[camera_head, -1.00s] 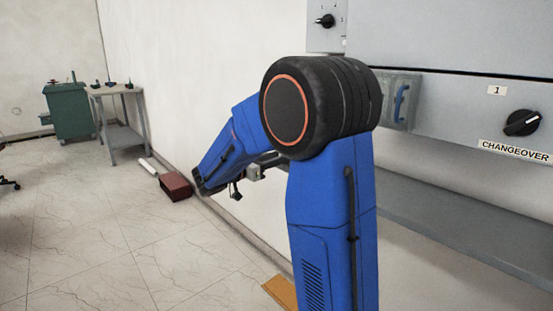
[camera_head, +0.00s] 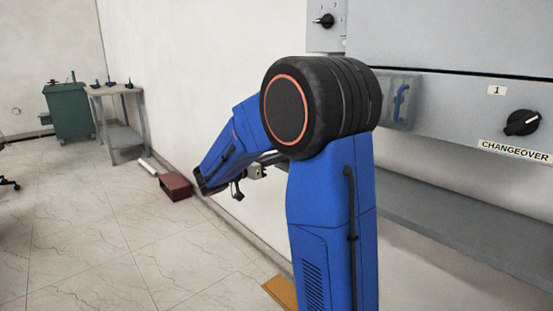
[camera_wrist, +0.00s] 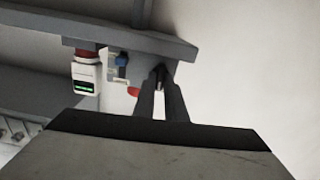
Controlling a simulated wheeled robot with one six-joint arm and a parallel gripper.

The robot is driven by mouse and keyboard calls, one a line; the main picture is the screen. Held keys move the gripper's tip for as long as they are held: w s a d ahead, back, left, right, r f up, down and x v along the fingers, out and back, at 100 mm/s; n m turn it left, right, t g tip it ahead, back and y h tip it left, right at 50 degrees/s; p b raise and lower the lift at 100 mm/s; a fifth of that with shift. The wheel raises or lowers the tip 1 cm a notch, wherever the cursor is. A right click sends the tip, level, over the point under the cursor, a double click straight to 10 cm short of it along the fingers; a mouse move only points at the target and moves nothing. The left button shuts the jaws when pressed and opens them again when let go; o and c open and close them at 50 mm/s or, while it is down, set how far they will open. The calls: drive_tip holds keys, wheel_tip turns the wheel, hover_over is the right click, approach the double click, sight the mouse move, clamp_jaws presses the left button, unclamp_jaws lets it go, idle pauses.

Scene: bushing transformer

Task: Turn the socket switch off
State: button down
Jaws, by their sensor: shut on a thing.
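In the wrist view my gripper (camera_wrist: 160,76) points at the right end of a grey panel (camera_wrist: 183,50). Its two dark fingers converge there and are shut on a small dark part at the tips, which looks like the socket switch (camera_wrist: 160,69). The fingertips hide most of it, so its turned position cannot be told. A blue fitting (camera_wrist: 121,66) and a red part (camera_wrist: 133,91) sit on the panel just left of the fingers.
A white device with a red top and green display (camera_wrist: 87,78) hangs left of the gripper. In the head view a grey cabinet (camera_head: 440,110) with a changeover knob (camera_head: 522,123) stands at right. A dark red box (camera_head: 175,187) lies by the wall.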

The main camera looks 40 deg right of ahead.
drive_tip(key=shift+w+f+n, duration=0.1)
drive_tip(key=shift+f+n, duration=0.05)
drive_tip(key=shift+n, duration=4.1)
drive_tip(key=shift+w+f+n, duration=0.1)
drive_tip(key=shift+n, duration=4.15)
drive_tip(key=c, duration=1.8)
unclamp_jaws()
drive_tip(key=shift+a, duration=0.1)
drive_tip(key=s+a, duration=0.1)
drive_tip(key=a, duration=1.6)
drive_tip(key=shift+s+a, duration=0.15)
drive_tip(key=shift+s, duration=0.05)
